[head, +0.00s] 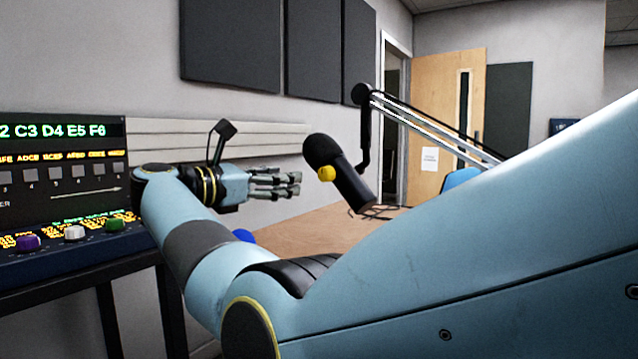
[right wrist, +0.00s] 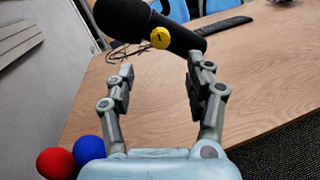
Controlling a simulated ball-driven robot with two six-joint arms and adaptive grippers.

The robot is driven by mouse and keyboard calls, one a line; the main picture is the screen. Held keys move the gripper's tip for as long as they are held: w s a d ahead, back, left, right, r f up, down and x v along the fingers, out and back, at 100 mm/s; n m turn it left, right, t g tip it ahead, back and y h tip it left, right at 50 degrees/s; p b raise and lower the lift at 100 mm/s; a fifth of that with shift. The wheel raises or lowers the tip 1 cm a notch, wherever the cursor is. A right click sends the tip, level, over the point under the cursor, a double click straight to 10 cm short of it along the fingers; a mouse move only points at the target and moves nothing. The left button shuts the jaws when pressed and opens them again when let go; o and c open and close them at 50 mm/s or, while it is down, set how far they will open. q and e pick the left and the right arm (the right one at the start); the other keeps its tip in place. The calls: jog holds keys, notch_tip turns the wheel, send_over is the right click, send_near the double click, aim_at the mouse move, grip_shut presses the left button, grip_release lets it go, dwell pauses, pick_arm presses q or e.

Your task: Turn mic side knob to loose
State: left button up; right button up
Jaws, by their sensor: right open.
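The black microphone (head: 353,188) hangs tilted from its boom arm (head: 420,120) over the wooden table. Its round yellow side knob (head: 326,173) faces my right gripper. My right gripper (head: 296,183) is open and empty, left of the microphone and apart from the knob. In the right wrist view the microphone (right wrist: 185,38) lies beyond the fingertips, and the knob (right wrist: 160,38) shows a small dark mark. The knob is roughly centred between the two fingers of the gripper (right wrist: 161,66), a little past their tips. My left gripper is not in view.
A control console (head: 60,180) with a lit display and coloured knobs stands at the left. A red ball (right wrist: 55,163) and a blue ball (right wrist: 88,148) show beside the table's left edge. The wooden table (right wrist: 150,125) is mostly clear below the microphone; a dark flat object (right wrist: 225,27) lies at the back.

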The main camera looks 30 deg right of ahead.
aim_at(322, 173)
jog(key=d, duration=0.3)
jog(key=w+d, duration=0.1)
jog(key=d, duration=0.5)
jog(key=shift+w+p, duration=0.25)
jog(key=shift+p, duration=0.1)
jog(key=shift+w+d, duration=0.15)
jog(key=shift+d, duration=0.5)
grip_shut()
